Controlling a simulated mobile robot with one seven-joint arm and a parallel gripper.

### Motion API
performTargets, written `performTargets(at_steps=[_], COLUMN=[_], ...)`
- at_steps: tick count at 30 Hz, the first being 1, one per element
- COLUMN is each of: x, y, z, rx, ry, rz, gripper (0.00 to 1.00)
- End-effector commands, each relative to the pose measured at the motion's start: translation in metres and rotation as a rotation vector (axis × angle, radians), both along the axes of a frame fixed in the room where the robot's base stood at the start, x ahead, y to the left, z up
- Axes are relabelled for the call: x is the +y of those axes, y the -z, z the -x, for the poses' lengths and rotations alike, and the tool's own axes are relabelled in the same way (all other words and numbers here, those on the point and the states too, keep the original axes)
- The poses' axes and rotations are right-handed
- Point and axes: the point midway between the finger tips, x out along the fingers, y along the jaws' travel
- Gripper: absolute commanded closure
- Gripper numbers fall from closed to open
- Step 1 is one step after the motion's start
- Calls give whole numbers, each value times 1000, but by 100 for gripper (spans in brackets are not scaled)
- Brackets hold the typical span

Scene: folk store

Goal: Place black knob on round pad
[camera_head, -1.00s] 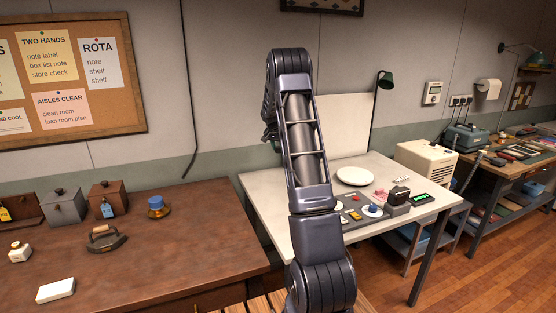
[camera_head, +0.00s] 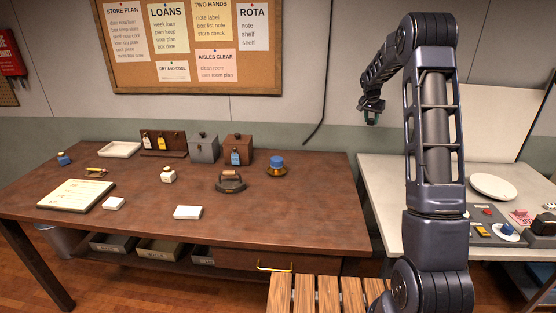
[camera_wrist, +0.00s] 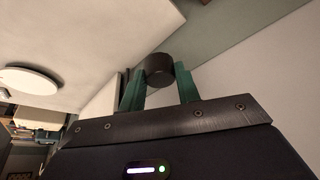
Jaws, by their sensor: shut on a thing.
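My gripper (camera_wrist: 160,84) has green fingers and is shut on the black knob (camera_wrist: 158,65), a short dark cylinder held between the fingertips in the wrist view. In the head view my gripper (camera_head: 371,117) is raised in front of the wall, above the gap between the brown and white tables; the knob is too small to make out there. A flat round white disc (camera_head: 493,187), which may be the round pad, lies on the white table at the right. It also shows at the left of the wrist view (camera_wrist: 30,82), apart from the gripper.
The brown table (camera_head: 300,222) holds a flat iron (camera_head: 231,183), an amber jar with a blue lid (camera_head: 277,167), boxes and white blocks. Beside the disc on the white table (camera_head: 391,185) is a grey panel with a blue knob (camera_head: 507,229). A slatted wooden seat (camera_head: 318,296) stands in front.

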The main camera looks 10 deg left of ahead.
Motion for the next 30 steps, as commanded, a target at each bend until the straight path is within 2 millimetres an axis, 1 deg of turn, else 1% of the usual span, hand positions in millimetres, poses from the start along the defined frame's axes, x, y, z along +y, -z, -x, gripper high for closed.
performTargets(at_steps=[1, 3, 8, 9, 11, 12, 17, 18, 20, 21, 23, 24, 27, 30], x=[26, 57, 126, 144, 169, 187, 254, 270, 295, 312, 335, 350, 383, 408], y=[-3, -7, -17, -19, -22, -24, -33, -35, -39, -41, -44, -46, -50, -54], z=[0, 1, 8, 11, 15, 19, 37, 42, 51, 58, 68, 74, 91, 104], rx=[-1, -1, -2, -2, -2, -2, -2, -2, -2, -2, -2, -2, -1, -1], ry=[-32, -71, -159, -180, -212, -235, -322, -343, -377, -400, -432, -453, -499, -536], rz=[0, 0, 0, 0, 0, 1, 0, 0, 0, 0, 0, 0, 0, 0], gripper=[89, 89, 89, 89, 89, 89, 89, 89, 89, 89, 89, 89, 89, 89])
